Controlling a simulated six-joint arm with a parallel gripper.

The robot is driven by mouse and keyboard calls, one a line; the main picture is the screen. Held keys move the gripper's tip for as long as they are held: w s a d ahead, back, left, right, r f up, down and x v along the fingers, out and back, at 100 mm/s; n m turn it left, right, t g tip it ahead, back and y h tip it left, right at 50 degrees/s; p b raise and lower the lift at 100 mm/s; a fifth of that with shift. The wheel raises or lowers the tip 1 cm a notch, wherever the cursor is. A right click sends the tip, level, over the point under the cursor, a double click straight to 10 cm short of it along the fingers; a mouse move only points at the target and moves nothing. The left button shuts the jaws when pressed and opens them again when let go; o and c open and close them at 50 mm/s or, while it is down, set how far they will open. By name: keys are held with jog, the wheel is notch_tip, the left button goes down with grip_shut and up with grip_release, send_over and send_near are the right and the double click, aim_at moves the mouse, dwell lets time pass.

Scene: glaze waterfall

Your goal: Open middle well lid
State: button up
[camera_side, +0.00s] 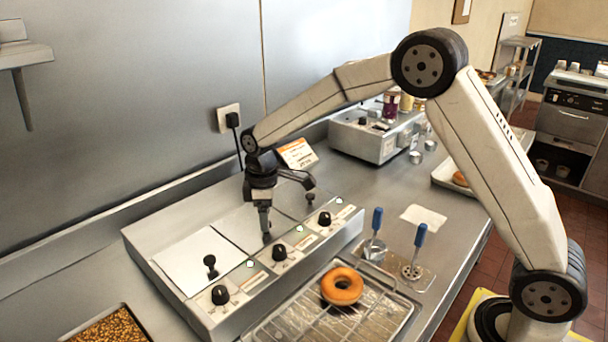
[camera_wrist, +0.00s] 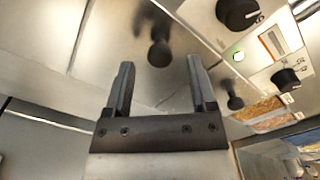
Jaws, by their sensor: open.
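A steel glaze unit (camera_side: 320,247) has a row of flat lids with black knobs. The left lid (camera_side: 185,255) is closed, with its knob (camera_side: 210,266) upright. The middle lid (camera_side: 238,226) also lies flat, and my gripper (camera_side: 265,232) points down over it, hiding most of its knob. In the wrist view my gripper (camera_wrist: 160,62) is open, with a black lid knob (camera_wrist: 159,52) showing in the gap between its fingertips. I cannot tell if they touch. The right lid's knob (camera_side: 310,198) stands beyond my gripper.
Black dials (camera_side: 280,252) line the unit's front panel. A donut (camera_side: 342,286) sits on a wire rack (camera_side: 385,318) in front. Blue-handled tools (camera_side: 418,245) stand to its right. A tray of brown bits (camera_side: 112,328) is at lower left. The wall is close behind.

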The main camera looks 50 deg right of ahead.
jog(key=shift+f, duration=0.8)
grip_shut()
jog(key=shift+r, duration=0.1)
dwell(0.9)
